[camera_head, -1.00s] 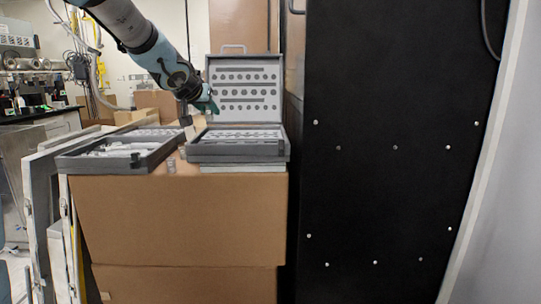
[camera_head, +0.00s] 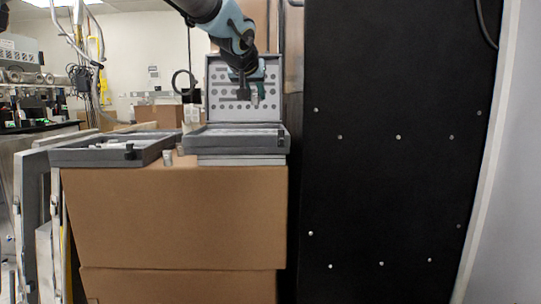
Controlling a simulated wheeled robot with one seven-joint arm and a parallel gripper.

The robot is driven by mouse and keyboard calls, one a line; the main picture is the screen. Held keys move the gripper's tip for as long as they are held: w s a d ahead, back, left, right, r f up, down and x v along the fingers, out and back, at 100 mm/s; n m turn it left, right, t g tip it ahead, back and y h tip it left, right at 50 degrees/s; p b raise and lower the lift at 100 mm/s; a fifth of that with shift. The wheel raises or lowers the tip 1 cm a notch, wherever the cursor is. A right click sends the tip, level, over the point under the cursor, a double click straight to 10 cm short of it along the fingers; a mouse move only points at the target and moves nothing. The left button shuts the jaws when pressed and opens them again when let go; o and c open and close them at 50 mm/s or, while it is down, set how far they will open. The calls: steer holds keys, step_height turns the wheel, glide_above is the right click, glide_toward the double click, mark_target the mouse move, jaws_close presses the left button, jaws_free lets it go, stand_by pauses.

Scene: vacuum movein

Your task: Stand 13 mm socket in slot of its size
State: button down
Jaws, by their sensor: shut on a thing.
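My gripper (camera_head: 256,84) hangs in front of the upright lid of the right grey case (camera_head: 238,146), well above its tray. It is shut on a small pale piece (camera_head: 261,92), seemingly a socket. Its size marking is too small to read, and it blends with the lid behind. The right case lies open, and its lid (camera_head: 217,88) shows rows of dark holes and bars. The tray's slots are seen almost edge-on, so I cannot tell their sizes.
A second open grey case (camera_head: 75,158) lies at the left with pale pieces in it. A tall black panel (camera_head: 400,110) closes off the right side.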

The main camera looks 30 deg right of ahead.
steer(key=s+f+b, duration=0.1)
steer(key=f, duration=0.2)
steer(key=s+d+f+b, duration=0.1)
steer(key=f+b, duration=0.1)
steer(key=f, duration=0.1)
steer(key=s+d+f+b, duration=0.1)
steer(key=f, duration=0.2)
steer(key=shift+s+d+f+b, duration=0.1)
steer(key=shift+s+d+b, duration=0.15)
steer(key=shift+s+b, duration=0.15)
steer(key=shift+f, duration=0.15)
steer(key=c, duration=1.1)
jaws_free()
steer(key=shift+c, duration=0.2)
steer(key=shift+o, duration=0.9)
